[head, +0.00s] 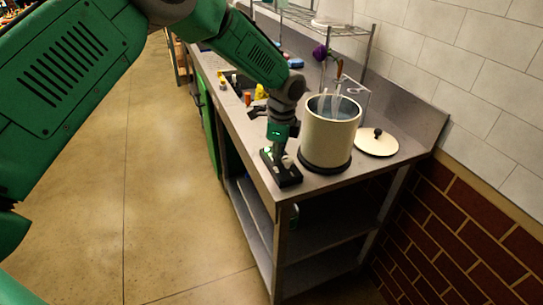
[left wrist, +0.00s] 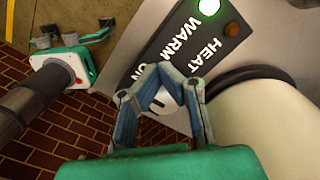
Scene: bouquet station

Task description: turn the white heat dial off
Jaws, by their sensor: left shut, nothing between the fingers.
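The white heat dial (left wrist: 166,98) shows in part through the gap between my left gripper's finger links; the fingers hide the rest, and I cannot tell its setting. It sits on a black control panel (left wrist: 178,58) marked HEAT and WARM. A green light (left wrist: 209,6) on the panel is lit; an orange-red light (left wrist: 232,29) is beside it. My left gripper (left wrist: 158,72) is shut and empty, its tips close over the panel by the dial; contact is unclear. In the head view it points down at the panel (head: 288,178). My right gripper (left wrist: 75,42) has its fingers spread.
A cream pot (head: 328,138) on a black base stands right beside the panel, with clear pieces in it. A round lid (head: 376,142) lies to its right. A wire rack (head: 345,32) and small coloured items are farther back. The counter's front edge is close to the panel.

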